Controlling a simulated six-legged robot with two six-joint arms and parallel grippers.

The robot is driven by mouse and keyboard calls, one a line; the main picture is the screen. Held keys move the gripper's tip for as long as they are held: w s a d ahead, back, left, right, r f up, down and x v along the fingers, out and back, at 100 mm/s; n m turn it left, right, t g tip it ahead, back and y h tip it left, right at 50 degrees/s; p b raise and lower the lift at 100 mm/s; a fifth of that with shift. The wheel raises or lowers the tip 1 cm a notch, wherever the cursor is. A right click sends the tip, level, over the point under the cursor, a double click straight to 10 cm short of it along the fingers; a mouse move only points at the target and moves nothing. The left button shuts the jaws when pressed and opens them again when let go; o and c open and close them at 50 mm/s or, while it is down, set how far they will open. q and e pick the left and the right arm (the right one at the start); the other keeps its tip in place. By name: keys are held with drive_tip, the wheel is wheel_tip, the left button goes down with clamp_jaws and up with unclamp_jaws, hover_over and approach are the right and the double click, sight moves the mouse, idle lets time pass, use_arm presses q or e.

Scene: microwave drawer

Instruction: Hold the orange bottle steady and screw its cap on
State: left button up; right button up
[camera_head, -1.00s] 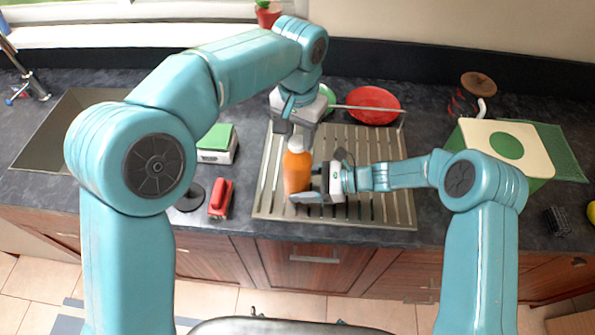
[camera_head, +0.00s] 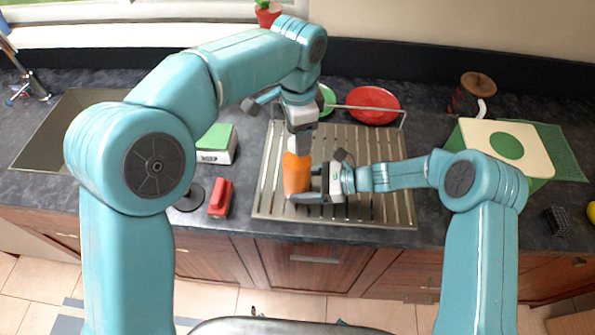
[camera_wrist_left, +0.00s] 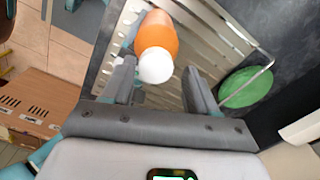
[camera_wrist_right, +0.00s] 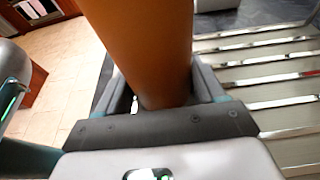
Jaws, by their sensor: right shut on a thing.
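The orange bottle (camera_head: 296,173) stands upright on the slatted metal drainer. My right gripper (camera_head: 312,188) is shut on the bottle's body from the right; the body also fills the space between its fingers in the right wrist view (camera_wrist_right: 145,45). The white cap (camera_wrist_left: 155,66) is on the bottle's top end in the left wrist view. My left gripper (camera_wrist_left: 158,72) is open there, with one finger on each side of the cap. How far the cap is screwed on cannot be seen.
The drainer (camera_head: 390,205) has free room right of the bottle. A red bowl (camera_head: 373,105) and a green dish (camera_head: 326,98) lie behind it. A cream board with a green disc (camera_head: 490,140) lies right.

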use_arm(q)
drive_tip(key=shift+r, duration=2.45)
drive_tip(key=shift+s, duration=0.1)
use_arm(e)
drive_tip(key=o, duration=1.6)
drive_tip(key=v, duration=1.2)
use_arm(q)
drive_tip(key=shift+d, duration=0.1)
